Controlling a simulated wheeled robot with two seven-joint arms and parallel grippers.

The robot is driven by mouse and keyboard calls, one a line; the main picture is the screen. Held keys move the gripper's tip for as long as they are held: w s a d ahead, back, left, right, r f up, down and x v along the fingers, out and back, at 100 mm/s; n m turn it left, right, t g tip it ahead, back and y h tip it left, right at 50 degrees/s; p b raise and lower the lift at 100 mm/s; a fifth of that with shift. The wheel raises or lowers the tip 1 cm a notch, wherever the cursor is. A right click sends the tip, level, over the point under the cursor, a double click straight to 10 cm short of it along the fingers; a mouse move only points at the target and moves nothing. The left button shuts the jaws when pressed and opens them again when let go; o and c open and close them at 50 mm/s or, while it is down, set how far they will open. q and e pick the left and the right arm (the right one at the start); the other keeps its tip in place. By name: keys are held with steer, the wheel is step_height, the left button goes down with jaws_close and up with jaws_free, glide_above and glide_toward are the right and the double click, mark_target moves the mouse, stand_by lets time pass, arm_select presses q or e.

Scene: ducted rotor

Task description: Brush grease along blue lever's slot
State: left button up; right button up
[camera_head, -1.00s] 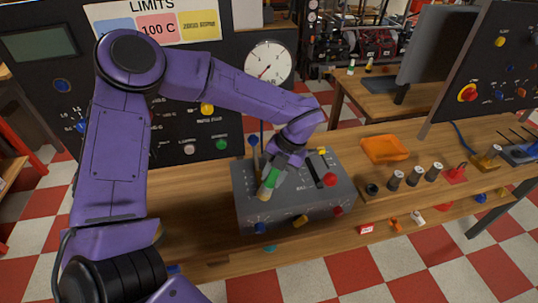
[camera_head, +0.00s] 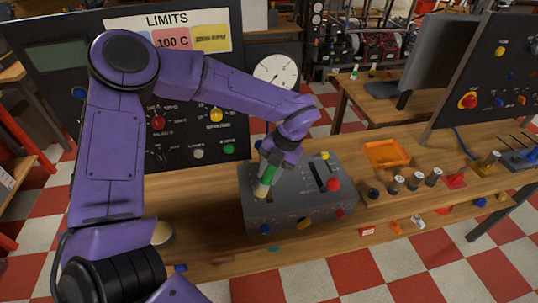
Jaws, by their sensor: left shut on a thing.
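My left gripper (camera_head: 272,164) is shut on a brush (camera_head: 265,181) with a green band and a pale lower end. The brush points down, slightly tilted, over the left part of the top of a grey lever box (camera_head: 294,205). I cannot tell whether its tip touches the surface. The blue lever and its slot are mostly hidden behind my gripper and wrist. A red-knobbed lever (camera_head: 333,185) stands by a dark slot on the right of the box, with a yellow knob (camera_head: 325,155) behind it. My right gripper is out of view.
An orange tray (camera_head: 386,153) and several dark cylinders (camera_head: 396,184) stand on the wooden bench right of the box. A tan round item (camera_head: 162,234) lies on the left, partly behind my arm.

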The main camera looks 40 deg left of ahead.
arm_select(q)
step_height(320, 180, up, 2)
steer(key=shift+s+r+p, duration=0.1)
steer(key=shift+p, duration=0.5)
steer(key=shift+r+p, duration=0.9)
steer(key=shift+r, duration=0.1)
steer(key=shift+f, duration=0.15)
